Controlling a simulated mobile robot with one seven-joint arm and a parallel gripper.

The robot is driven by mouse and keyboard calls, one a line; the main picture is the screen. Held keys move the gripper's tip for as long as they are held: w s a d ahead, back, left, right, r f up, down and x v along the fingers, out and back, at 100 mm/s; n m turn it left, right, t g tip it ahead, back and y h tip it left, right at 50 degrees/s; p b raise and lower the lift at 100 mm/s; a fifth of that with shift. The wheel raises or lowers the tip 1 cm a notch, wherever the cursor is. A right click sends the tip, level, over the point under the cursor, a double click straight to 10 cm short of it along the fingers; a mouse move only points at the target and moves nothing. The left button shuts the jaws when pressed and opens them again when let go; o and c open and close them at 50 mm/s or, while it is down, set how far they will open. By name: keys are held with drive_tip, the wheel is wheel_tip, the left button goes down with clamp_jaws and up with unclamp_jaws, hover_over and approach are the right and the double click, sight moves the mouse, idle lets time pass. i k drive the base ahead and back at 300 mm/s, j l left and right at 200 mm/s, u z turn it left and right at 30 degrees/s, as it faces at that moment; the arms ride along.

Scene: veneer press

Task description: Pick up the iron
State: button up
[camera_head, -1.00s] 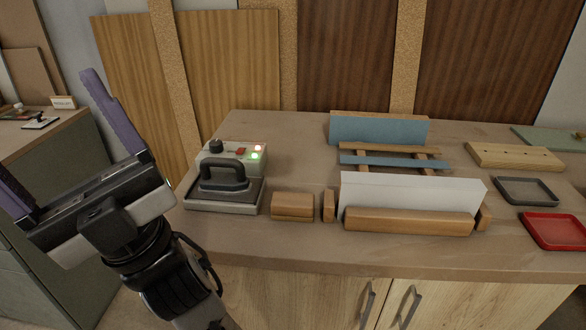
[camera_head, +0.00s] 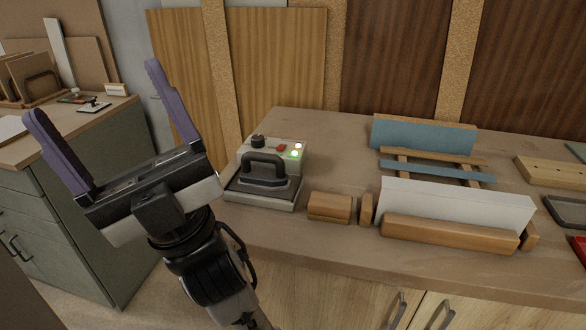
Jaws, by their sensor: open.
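The iron (camera_head: 266,171) has a dark arched handle and a dark body. It sits on a grey base at the left end of the wooden bench, in front of a pale control box (camera_head: 283,147) with a red switch and lit lamps. My gripper (camera_head: 94,103) is open and empty. It is raised to the left of the iron, with its two purple fingers pointing up and apart from it. The iron's underside is hidden.
On the workbench (camera_head: 330,260), right of the iron, stand wooden blocks (camera_head: 330,207), a white panel (camera_head: 455,205) and a blue-faced board (camera_head: 423,136). A green cabinet (camera_head: 110,190) stands at left. Wood panels (camera_head: 270,65) lean behind.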

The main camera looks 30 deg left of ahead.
sight(251, 177)
drive_tip(key=l+u, duration=0.1)
drive_tip(key=u, duration=0.35)
drive_tip(key=l+u, duration=0.15)
drive_tip(key=u, duration=0.35)
drive_tip(key=l+u, duration=0.3)
drive_tip(key=l, duration=0.15)
drive_tip(key=k+l+u, duration=0.15)
drive_tip(key=l+u, duration=0.2)
drive_tip(key=k+l, duration=0.1)
drive_tip(key=l, duration=0.25)
drive_tip(key=k+l+u, duration=0.1)
drive_tip(key=l, duration=0.25)
drive_tip(key=k+l, duration=0.15)
drive_tip(key=l, duration=0.15)
drive_tip(key=i+l, duration=0.1)
drive_tip(key=i, duration=0.8)
